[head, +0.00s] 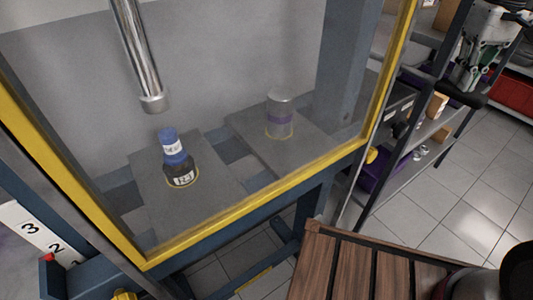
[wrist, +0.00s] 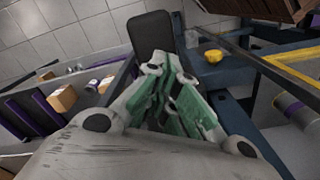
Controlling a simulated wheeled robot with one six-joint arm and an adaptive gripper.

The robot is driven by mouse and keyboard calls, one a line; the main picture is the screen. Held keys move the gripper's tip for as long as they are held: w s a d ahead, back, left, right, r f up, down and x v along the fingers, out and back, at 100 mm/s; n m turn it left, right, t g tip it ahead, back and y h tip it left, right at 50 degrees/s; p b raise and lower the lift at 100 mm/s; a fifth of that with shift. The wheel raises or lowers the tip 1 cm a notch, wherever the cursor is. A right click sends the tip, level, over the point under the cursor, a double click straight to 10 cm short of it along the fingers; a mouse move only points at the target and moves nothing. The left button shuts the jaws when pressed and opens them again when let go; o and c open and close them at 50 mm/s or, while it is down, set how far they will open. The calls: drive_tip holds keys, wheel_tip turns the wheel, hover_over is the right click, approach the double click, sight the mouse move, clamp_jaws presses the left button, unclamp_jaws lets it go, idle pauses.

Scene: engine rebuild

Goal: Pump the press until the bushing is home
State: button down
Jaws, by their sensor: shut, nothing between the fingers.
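The press has a bright ram (head: 135,60) hanging above a blue bushing (head: 172,142). The bushing sits on a dark labelled holder (head: 181,172) on a grey plate; a clear gap separates ram and bushing. A scale (head: 38,238) with a red pointer (head: 47,257) shows at lower left, near the 2. A black lever grip (head: 462,95) reaches out at the press's right; a black grip also shows in the wrist view (wrist: 152,36). My gripper (head: 470,78) is shut and empty, just above the grip; in the wrist view its fingers (wrist: 168,68) point at it. I cannot tell whether they touch.
A yellow-edged guard (head: 265,200) fronts the press. A grey cylinder with a purple band (head: 279,118) stands on a second plate behind it. Shelves with boxes (wrist: 62,98) stand close by. A wooden slatted top (head: 345,265) is at the front. Tiled floor (head: 470,200) is clear at right.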

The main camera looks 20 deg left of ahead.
wheel_tip(320, 180, down, 7)
wheel_tip(320, 180, up, 17)
drive_tip(key=shift+f, duration=0.2)
idle(0.7)
drive_tip(key=shift+f, duration=8.35)
wheel_tip(320, 180, up, 17)
drive_tip(key=shift+f, duration=0.15)
